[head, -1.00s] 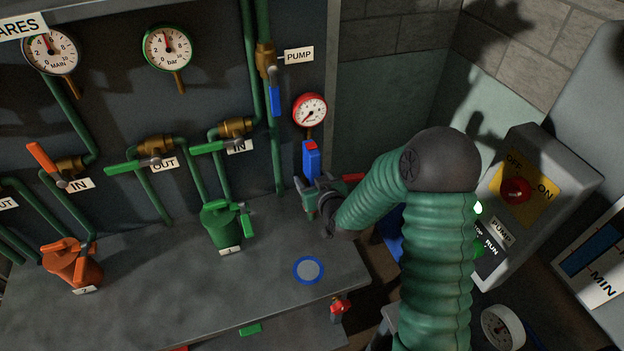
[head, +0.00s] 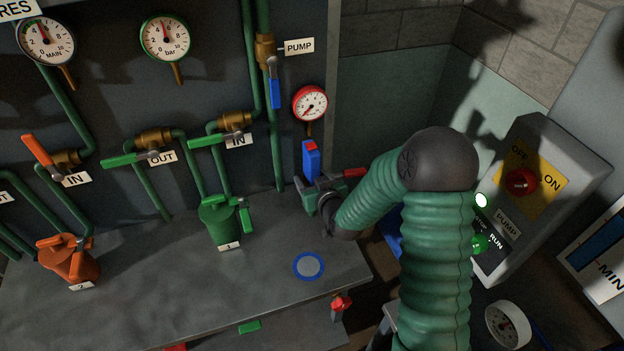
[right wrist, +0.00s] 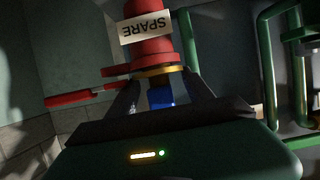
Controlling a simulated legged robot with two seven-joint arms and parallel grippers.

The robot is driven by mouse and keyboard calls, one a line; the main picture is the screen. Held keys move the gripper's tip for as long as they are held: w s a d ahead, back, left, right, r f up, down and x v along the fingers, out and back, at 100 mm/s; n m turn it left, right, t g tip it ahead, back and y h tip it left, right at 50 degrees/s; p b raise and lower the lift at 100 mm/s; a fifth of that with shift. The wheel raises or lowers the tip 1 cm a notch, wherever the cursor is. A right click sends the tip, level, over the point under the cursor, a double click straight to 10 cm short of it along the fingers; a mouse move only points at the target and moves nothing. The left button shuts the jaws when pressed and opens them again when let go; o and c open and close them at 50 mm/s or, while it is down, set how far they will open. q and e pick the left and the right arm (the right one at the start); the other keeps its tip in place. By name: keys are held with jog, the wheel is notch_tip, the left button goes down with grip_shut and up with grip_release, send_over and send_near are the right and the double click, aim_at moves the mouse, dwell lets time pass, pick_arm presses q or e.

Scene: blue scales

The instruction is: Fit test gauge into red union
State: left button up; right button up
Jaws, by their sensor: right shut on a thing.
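The red union (right wrist: 150,50) carries a SPARE label, upside down in that view. The blue part meets its brass ring (right wrist: 160,72); I cannot tell how deep it sits. In the head view my gripper hides most of the union, and its red lever (head: 354,173) sticks out to the right. My left gripper is out of view.
A green unit (head: 219,222) with a lever stands left on the bench (head: 170,290), an orange unit (head: 68,260) farther left. A pump switch box (head: 540,180) stands right of my arm. The bench front is mostly clear.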

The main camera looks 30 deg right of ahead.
jog(key=o, duration=1.5)
jog(key=shift+c, duration=0.2)
jog(key=o, duration=0.4)
jog(key=shift+a, duration=0.1)
jog(key=shift+f, duration=0.1)
jog(key=shift+s, duration=0.25)
jog(key=p+v, duration=0.5)
jog(key=p, duration=0.1)
jog(key=p+v, duration=0.5)
jog(key=p, duration=0.2)
jog(key=p+v, duration=0.6)
jog(key=shift+a, duration=0.35)
